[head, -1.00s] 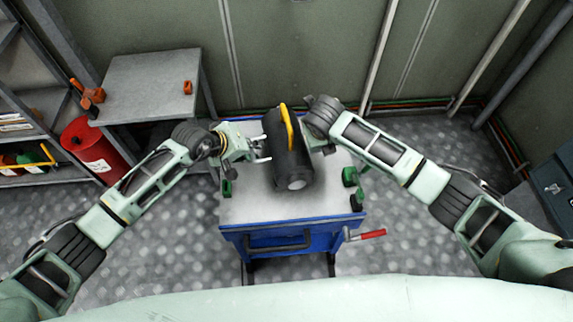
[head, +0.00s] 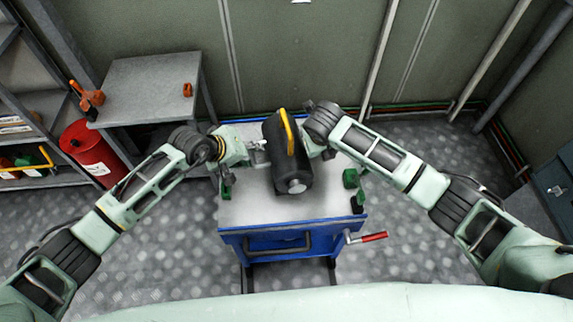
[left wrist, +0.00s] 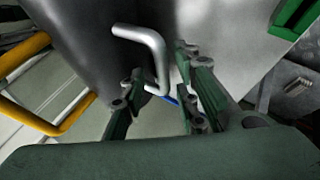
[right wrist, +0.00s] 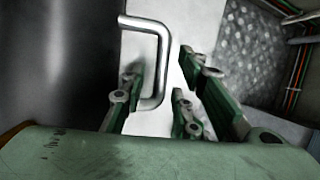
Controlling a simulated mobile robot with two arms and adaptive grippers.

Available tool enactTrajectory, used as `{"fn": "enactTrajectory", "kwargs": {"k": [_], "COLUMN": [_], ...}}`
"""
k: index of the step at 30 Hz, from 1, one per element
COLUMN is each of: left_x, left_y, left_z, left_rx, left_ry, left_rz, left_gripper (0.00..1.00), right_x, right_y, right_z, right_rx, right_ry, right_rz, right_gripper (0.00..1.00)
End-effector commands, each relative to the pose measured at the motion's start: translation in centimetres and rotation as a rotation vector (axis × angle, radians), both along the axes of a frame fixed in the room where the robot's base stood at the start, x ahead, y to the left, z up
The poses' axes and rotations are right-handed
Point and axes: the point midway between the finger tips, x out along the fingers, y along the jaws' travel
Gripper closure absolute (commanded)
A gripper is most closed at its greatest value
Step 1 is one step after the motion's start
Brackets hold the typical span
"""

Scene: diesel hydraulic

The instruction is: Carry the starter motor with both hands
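The starter motor (head: 284,165) is a black cylinder with a yellow bar on top, on the grey-topped blue cart. A bent silver side handle (left wrist: 157,52) sticks out of it in the left wrist view, and another silver handle (right wrist: 162,62) shows in the right wrist view. My left gripper (head: 258,147) is at the motor's left side, its green fingers (left wrist: 158,100) open on either side of the left handle. My right gripper (right wrist: 157,92) is at the right side, partly hidden in the head view, its fingers apart with the right handle between them.
The cart (head: 245,208) has green pieces (head: 352,180) at its sides and a red-gripped lever (head: 372,237) at its front right. A grey table (head: 150,85), a red drum (head: 88,152) and a shelf stand left. A wall is close behind.

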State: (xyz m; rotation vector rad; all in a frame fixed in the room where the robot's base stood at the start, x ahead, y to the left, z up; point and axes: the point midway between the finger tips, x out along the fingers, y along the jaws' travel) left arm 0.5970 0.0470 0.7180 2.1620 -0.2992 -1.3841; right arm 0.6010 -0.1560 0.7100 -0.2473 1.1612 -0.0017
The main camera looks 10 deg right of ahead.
Motion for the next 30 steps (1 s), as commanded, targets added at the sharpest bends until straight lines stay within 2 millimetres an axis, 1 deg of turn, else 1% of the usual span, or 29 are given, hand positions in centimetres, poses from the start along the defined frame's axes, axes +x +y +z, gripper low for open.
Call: {"fn": "enactTrajectory", "kwargs": {"k": [4,12,16,20,23,25,30], "left_x": [-1.1,-3.6,-4.4,-4.9,-5.0,-5.0,-4.9], "left_y": [1.3,3.9,4.7,5.0,5.2,5.1,5.1], "left_z": [1.9,6.3,7.7,8.4,8.5,8.5,8.5], "left_rx": [0.002,0.002,0.001,0.0,0.0,-0.001,-0.001], "left_ry": [-0.002,-0.002,-0.002,0.001,0.002,0.001,0.001], "left_rz": [-0.001,-0.001,-0.001,-0.001,0.001,0.0,0.0], "left_gripper": [0.71,0.71,0.71,0.71,0.71,0.71,0.71], "right_x": [0.0,0.0,0.0,0.0,-0.2,-0.6,-2.0], "right_y": [-0.1,-0.1,-0.1,-0.1,0.1,0.2,0.6], "right_z": [0.0,0.0,0.0,0.1,0.8,1.7,5.0], "right_rx": [-0.001,-0.001,-0.001,-0.001,-0.001,0.0,0.0], "right_ry": [0.0,0.0,0.0,0.0,-0.002,-0.004,-0.006], "right_rz": [-0.001,-0.001,-0.001,-0.001,0.0,0.0,0.001], "right_gripper": [0.72,0.72,0.72,0.72,0.72,0.72,0.72]}}
